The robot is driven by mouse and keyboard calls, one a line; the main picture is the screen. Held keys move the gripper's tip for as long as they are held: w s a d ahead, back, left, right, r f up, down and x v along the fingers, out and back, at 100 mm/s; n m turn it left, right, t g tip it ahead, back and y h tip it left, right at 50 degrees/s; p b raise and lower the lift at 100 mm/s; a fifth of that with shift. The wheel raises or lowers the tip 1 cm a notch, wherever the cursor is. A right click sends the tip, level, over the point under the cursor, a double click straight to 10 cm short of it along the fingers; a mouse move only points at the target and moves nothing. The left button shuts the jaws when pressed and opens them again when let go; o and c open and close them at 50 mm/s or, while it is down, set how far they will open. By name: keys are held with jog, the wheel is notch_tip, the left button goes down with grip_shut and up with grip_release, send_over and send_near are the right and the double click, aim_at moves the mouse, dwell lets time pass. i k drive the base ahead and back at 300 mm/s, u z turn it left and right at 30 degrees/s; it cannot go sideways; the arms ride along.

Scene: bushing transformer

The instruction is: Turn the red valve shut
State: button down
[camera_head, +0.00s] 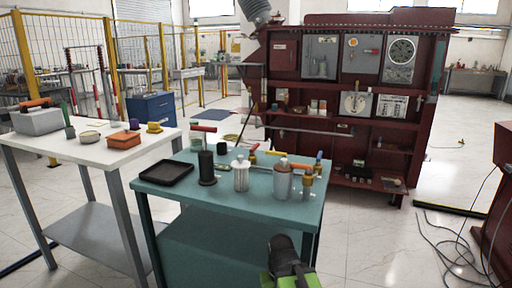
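A red lever-like handle (203,129) shows on a small fitting at the back left of the teal table (180,215). It lies roughly level; I cannot tell for sure that it is the red valve. An orange-red handle (289,164) lies across the right part of the same table, behind a grey canister (284,184). My gripper (281,243), black with green parts behind it, is at the bottom centre, in front of the table and apart from both handles. I cannot see whether its fingers are open.
The teal table also holds a black tray (167,173), a black cylinder (207,168) and a white canister (241,173). A white table (60,160) stands left. A dark red cabinet (345,110) stands behind. Cables (450,240) lie on the floor at right.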

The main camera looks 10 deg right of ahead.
aim_at(252, 149)
jog(key=u, duration=0.2)
jog(key=k, duration=0.55)
jog(key=z, duration=1.65)
jog(key=k, duration=0.8)
jog(key=u, duration=1.3)
jog(key=i, duration=1)
jog(key=z, duration=0.1)
